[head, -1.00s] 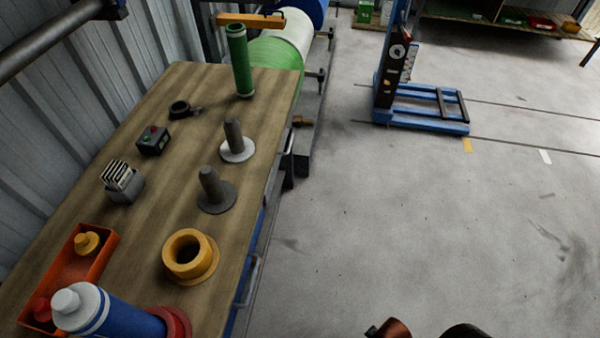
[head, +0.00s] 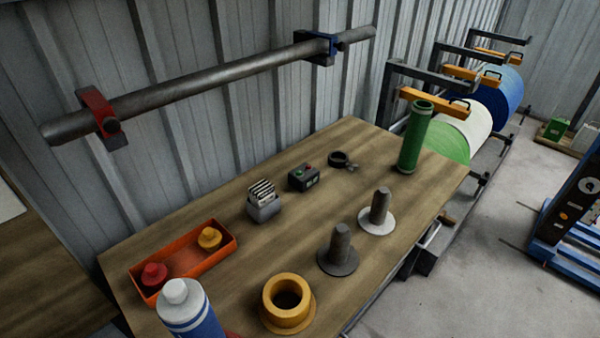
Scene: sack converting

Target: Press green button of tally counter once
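The tally counter (head: 303,177) is a small dark box with a green and a red button on top. It stands on the wooden workbench (head: 235,258), toward the back near the wall. The green button (head: 308,169) and the red button beside it are small in the head view. Nothing touches the counter. Neither of my grippers shows in the head view now.
A card holder (head: 263,208) stands left of the counter and a black ring-shaped tool (head: 339,160) right of it. Two spindles (head: 340,252), a yellow flanged ring (head: 287,305), a blue-white bottle (head: 188,312), an orange tray (head: 178,262) and a green tube (head: 414,138) also stand on the bench.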

